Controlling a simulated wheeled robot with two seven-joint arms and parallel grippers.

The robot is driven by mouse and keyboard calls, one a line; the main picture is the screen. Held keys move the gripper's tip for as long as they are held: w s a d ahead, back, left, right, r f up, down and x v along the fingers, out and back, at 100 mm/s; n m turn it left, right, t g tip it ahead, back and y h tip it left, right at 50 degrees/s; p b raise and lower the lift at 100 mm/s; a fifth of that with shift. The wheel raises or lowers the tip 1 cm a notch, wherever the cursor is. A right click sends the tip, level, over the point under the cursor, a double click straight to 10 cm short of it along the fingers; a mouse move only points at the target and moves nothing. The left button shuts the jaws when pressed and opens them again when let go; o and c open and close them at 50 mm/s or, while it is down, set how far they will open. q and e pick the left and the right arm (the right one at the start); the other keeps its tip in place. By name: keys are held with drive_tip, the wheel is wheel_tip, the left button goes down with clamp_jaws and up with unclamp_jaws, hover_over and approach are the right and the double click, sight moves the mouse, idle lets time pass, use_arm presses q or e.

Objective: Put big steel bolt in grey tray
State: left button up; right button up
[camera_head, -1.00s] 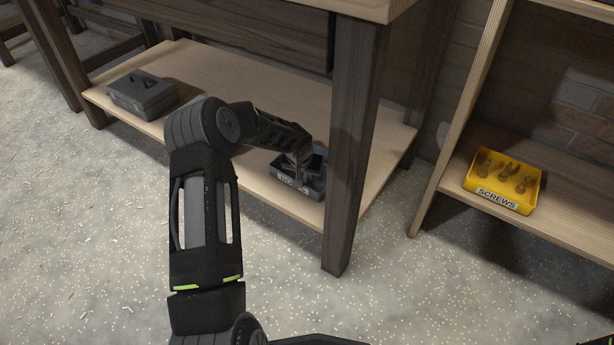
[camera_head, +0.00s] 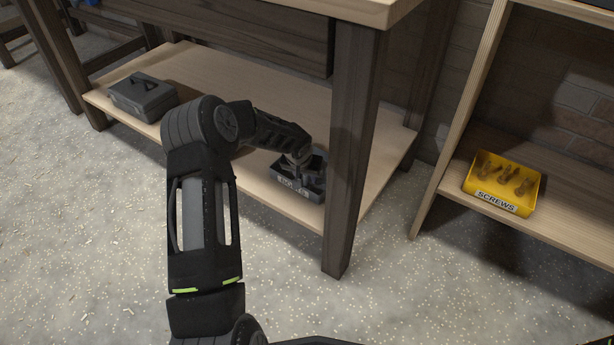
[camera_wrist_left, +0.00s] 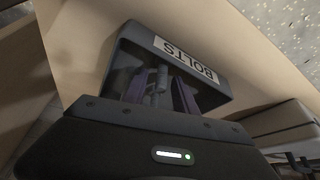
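The grey tray (camera_head: 289,187) sits on the bench's lower shelf, behind the front leg; its BOLTS label shows in the left wrist view (camera_wrist_left: 186,58). My left gripper (camera_head: 308,172) reaches down into this tray. In the left wrist view its two fingers (camera_wrist_left: 160,84) stand apart inside the tray walls. A grey steel bolt (camera_wrist_left: 159,82) shows between them, with visible gaps beside it, so the gripper looks open around it. The bolt's lower end is partly hidden by the gripper body. My right gripper is out of view.
A dark grey toolbox (camera_head: 143,96) stands on the same shelf (camera_head: 200,68) to the left. A bench leg (camera_head: 352,150) rises close right of the tray. A yellow SCREWS tray (camera_head: 502,184) with several screws sits on the right-hand shelf. The floor between is clear.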

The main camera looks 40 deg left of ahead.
use_arm(q)
drive_tip(key=p+v, duration=0.3)
drive_tip(key=v, duration=0.7)
drive_tip(key=shift+r, duration=0.15)
drive_tip(key=shift+s, duration=0.15)
